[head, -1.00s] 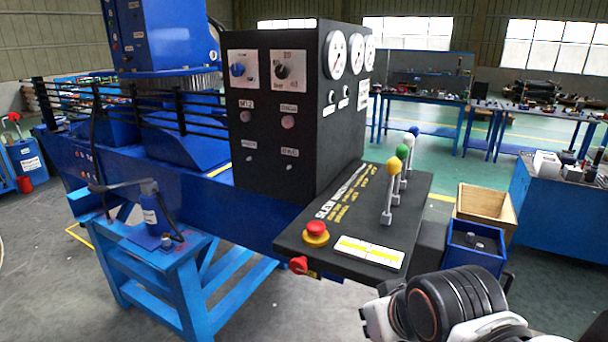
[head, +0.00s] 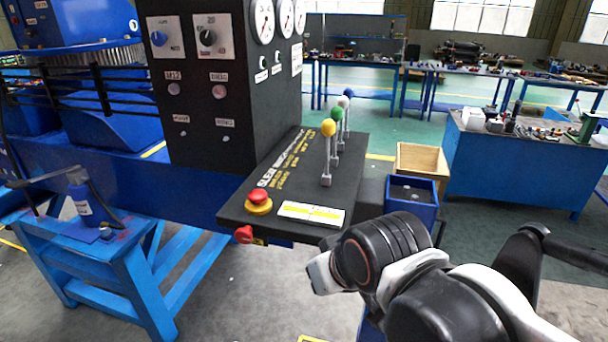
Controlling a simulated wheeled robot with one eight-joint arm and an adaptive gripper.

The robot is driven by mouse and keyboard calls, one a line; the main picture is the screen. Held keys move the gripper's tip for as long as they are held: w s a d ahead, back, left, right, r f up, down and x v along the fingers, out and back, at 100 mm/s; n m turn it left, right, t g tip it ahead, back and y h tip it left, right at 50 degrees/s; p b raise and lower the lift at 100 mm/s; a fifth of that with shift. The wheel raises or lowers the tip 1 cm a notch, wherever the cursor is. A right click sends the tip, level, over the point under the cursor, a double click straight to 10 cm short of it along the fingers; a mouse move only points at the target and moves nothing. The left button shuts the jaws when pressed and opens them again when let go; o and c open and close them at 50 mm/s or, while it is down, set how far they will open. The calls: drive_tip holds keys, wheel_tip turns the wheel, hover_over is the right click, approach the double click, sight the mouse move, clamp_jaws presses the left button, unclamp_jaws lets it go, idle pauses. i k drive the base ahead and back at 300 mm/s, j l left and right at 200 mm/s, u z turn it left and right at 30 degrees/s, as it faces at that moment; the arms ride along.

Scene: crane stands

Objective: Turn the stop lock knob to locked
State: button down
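A small red knob (head: 243,234) sits on the front edge of the black control console, beside a small yellow label. It looks like the stop lock knob, but its label and exact angle are too small to read. A red mushroom button on a yellow base (head: 259,201) stands on the console top just above it. My arm reaches in from the right, and its foremost visible part is to the right of the red knob and apart from it. I see no gripper fingers.
The console (head: 350,200) carries several levers with coloured balls and a white-yellow label plate (head: 311,213). A blue bin (head: 411,206) and a wooden box (head: 423,162) stand to its right. A blue stand (head: 110,255) is at left. Floor before the console is open.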

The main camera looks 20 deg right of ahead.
sight(244, 236)
drive_tip(key=j, duration=0.55)
drive_tip(key=k+j+z, duration=0.15)
drive_tip(key=j, duration=0.9)
drive_tip(key=k+z, duration=0.05)
